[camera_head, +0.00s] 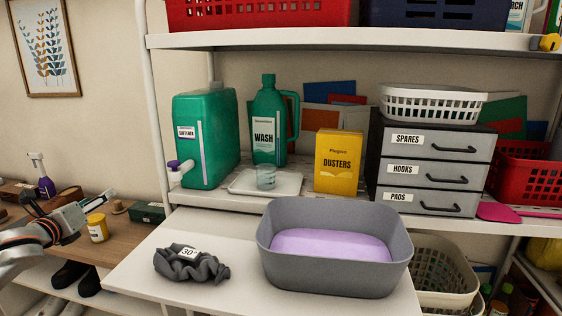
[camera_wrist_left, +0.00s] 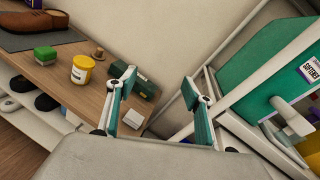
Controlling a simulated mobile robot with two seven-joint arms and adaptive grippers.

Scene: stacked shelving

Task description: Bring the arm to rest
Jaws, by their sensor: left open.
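My left arm comes in at the left edge of the head view, and its gripper (camera_head: 68,203) is over the wooden side bench, left of the white shelving. In the left wrist view the two teal-padded fingers stand well apart, with nothing between them, so the gripper (camera_wrist_left: 158,86) is open and empty. Below and beyond the fingers are the bench top and the wall. The yellow jar (camera_head: 97,227) is close to the gripper in the head view; the jar (camera_wrist_left: 82,68) is left of the fingers in the wrist view. My right gripper is not in view.
A pull-out board (camera_head: 140,262) holds a dark cloth (camera_head: 190,264) and a grey basin (camera_head: 336,279) with lilac liquid. A green softener container (camera_head: 212,150) with a tap stands at the shelf's left. The bench (camera_wrist_left: 60,106) also carries a shoe, a green block and a dark green box.

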